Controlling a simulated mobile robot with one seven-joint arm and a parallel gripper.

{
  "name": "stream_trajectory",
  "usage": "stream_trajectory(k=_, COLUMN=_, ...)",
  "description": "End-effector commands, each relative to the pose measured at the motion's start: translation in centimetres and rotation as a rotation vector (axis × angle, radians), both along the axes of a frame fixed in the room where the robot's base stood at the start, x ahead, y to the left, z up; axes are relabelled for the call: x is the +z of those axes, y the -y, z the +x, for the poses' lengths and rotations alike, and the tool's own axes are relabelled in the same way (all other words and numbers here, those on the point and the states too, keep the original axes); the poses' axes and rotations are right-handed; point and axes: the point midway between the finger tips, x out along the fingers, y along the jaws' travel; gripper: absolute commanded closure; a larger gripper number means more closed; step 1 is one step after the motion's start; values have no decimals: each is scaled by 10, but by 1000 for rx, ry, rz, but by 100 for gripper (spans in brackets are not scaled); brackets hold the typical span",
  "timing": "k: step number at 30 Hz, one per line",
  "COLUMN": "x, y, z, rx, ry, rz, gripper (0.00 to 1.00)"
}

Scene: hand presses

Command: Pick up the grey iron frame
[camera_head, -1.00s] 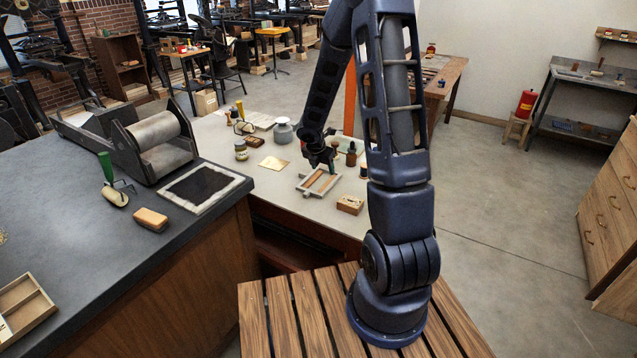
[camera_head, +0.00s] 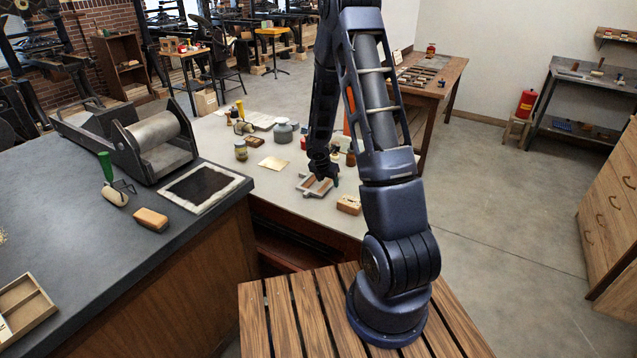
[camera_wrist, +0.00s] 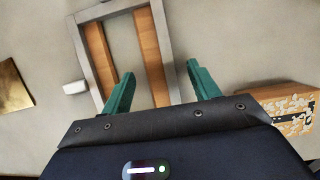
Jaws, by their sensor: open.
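The grey iron frame (camera_head: 304,184) lies flat on the pale table, with wooden strips inside it. In the wrist view the frame (camera_wrist: 169,47) fills the upper middle, with two brown wooden strips (camera_wrist: 149,55) and a small white block (camera_wrist: 75,87) on its left side. My gripper (camera_head: 322,184) is over the right part of the frame in the head view. In the wrist view its two green fingers (camera_wrist: 158,80) are apart, with the near part of the frame between or below them. The frame's near end is hidden by the gripper. Nothing is held.
A wooden block with a patterned side (camera_head: 348,205) is close to the frame's right; it also shows in the wrist view (camera_wrist: 280,97). A brass sheet (camera_head: 273,163) lies to the left. Bottles and jars (camera_head: 283,133) stand farther back.

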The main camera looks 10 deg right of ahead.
Motion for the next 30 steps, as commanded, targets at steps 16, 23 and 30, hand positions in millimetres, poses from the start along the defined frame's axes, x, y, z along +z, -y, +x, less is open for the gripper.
stream_trajectory(k=16, x=-8, y=2, z=2, rx=1, ry=0, rz=0, gripper=71)
stream_trajectory(k=23, x=-8, y=2, z=3, rx=1, ry=0, rz=-1, gripper=100)
stream_trajectory(k=30, x=-4, y=2, z=3, rx=-1, ry=2, rz=0, gripper=100)
